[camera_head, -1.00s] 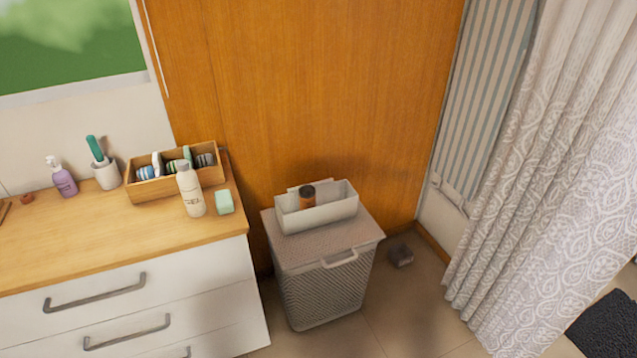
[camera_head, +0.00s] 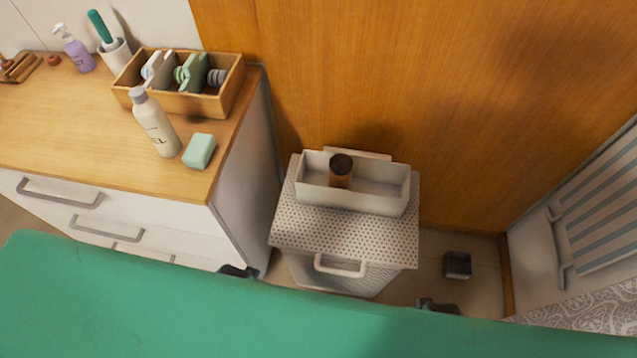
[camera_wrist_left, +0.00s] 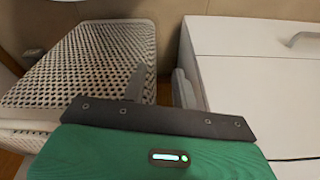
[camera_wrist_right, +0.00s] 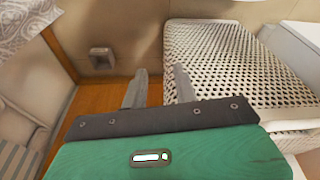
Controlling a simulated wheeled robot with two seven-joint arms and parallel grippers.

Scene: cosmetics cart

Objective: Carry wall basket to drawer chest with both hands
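The wall basket (camera_head: 352,200) is a pale grey open bin with a raised back plate. It sits upright on the lid of a woven hamper (camera_head: 330,236), with a brown dark-topped bottle (camera_head: 341,172) standing in it. The drawer chest (camera_head: 60,150) is at left, white with a wooden top. My left gripper (camera_wrist_left: 160,85) is open and empty, between hamper and chest; only its dark tip shows in the head view (camera_head: 238,271). My right gripper (camera_wrist_right: 160,88) is open and empty at the hamper's other side; its tip shows in the head view (camera_head: 438,306). Neither touches the basket.
On the chest stand a wooden organizer (camera_head: 205,103), a white bottle (camera_head: 155,122), a green soap-like block (camera_head: 199,151), a purple pump bottle (camera_head: 76,50) and a cup (camera_head: 116,55). The chest top's front middle is clear. A wooden panel (camera_head: 400,70) rises behind the hamper.

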